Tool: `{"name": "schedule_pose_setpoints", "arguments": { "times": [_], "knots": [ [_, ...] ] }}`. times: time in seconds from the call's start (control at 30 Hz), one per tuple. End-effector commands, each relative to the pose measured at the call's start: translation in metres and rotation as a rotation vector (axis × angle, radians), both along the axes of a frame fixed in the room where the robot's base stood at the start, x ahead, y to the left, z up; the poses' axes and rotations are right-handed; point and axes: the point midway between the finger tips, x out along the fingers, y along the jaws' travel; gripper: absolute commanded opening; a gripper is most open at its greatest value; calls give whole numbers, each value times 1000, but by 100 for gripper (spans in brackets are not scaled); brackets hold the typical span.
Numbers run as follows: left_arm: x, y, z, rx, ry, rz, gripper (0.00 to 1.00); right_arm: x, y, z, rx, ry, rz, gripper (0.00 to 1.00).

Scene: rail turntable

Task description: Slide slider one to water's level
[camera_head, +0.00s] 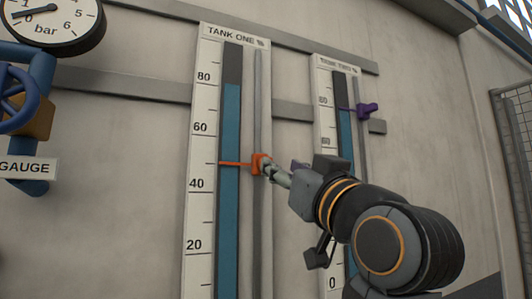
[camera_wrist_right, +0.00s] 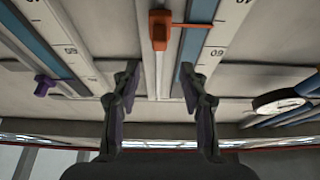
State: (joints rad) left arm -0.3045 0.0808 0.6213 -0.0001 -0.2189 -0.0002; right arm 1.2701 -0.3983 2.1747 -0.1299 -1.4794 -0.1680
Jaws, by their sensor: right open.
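Slider one is an orange block (camera_head: 260,163) on the vertical rail (camera_head: 258,100) of the TANK ONE board. Its pointer reaches left across the scale between 40 and 60, a little below 50. The blue water column (camera_head: 231,115) tops out just under 80, well above the pointer. My right gripper (camera_head: 271,169) is at the slider's right side in the head view. In the right wrist view its fingers (camera_wrist_right: 160,75) are open and empty, with the orange slider (camera_wrist_right: 160,30) beyond the tips, lined up with the gap. Contact cannot be told. My left gripper is not in view.
The TANK TWO board (camera_head: 325,95) stands to the right with a purple slider (camera_head: 367,110), which also shows in the right wrist view (camera_wrist_right: 43,85). A pressure gauge (camera_head: 48,22) and blue pipework (camera_head: 40,75) are at the left. Grey horizontal rails cross the wall.

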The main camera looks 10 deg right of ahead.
Motion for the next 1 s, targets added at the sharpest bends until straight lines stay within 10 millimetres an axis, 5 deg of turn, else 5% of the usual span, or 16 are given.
{"name": "schedule_pose_setpoints", "arguments": {
  "times": [0.1, 0.33, 0.73, 1.0],
  "knots": [
    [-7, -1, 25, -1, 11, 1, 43, 26, 5, 17, -2, 9, 0, 43],
    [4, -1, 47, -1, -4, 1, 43, 63, 12, 31, -1, 5, -1, 43],
    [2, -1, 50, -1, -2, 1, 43, 75, 14, 32, -1, 3, 0, 43],
    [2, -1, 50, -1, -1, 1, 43, 74, 14, 32, 0, 2, 0, 9]
  ]
}}
